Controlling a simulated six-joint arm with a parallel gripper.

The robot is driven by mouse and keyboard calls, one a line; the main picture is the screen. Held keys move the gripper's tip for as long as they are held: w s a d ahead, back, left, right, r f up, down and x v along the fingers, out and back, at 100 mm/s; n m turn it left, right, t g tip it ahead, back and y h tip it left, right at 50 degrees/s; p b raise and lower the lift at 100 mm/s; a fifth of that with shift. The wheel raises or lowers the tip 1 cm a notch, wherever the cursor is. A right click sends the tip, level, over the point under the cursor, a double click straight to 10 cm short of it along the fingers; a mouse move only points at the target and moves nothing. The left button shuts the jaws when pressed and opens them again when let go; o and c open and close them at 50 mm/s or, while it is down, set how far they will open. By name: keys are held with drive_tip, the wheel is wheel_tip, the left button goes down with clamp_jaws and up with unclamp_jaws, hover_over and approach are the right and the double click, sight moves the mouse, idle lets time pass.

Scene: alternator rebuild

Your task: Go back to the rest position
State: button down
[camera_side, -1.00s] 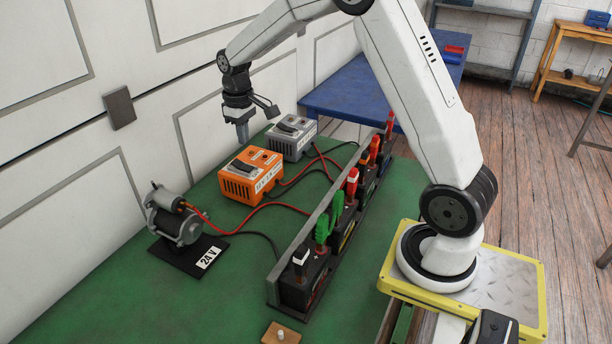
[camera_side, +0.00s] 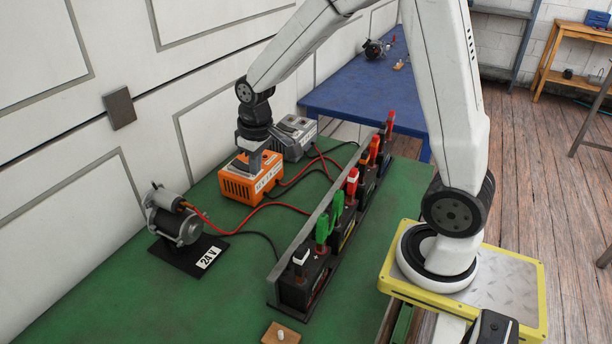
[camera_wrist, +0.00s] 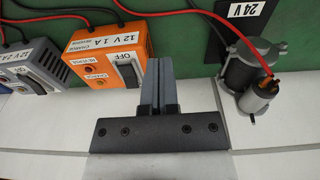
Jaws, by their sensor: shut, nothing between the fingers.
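My gripper (camera_side: 255,165) is shut and empty. In the wrist view the closed fingers (camera_wrist: 161,68) lie side by side, just right of the orange box (camera_wrist: 105,55). A black switch on that box reads OFF in the wrist view.
A grey charger box (camera_side: 294,133) stands behind the orange one. The 24 V motor (camera_side: 174,218) sits at left. A black rack (camera_side: 275,289) of batteries with red and green clamps runs along the bench (camera_side: 215,310). Cables cross between them. The wall (camera_side: 60,140) is close behind.

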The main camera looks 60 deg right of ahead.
drive_tip(key=s+a+f, duration=0.1)
drive_tip(key=s+a, duration=0.1)
drive_tip(key=s, duration=0.3)
drive_tip(key=s+a+f+t, duration=0.1)
drive_tip(key=s+a, duration=0.2)
drive_tip(key=s, duration=0.3)
drive_tip(key=shift+f, duration=0.3)
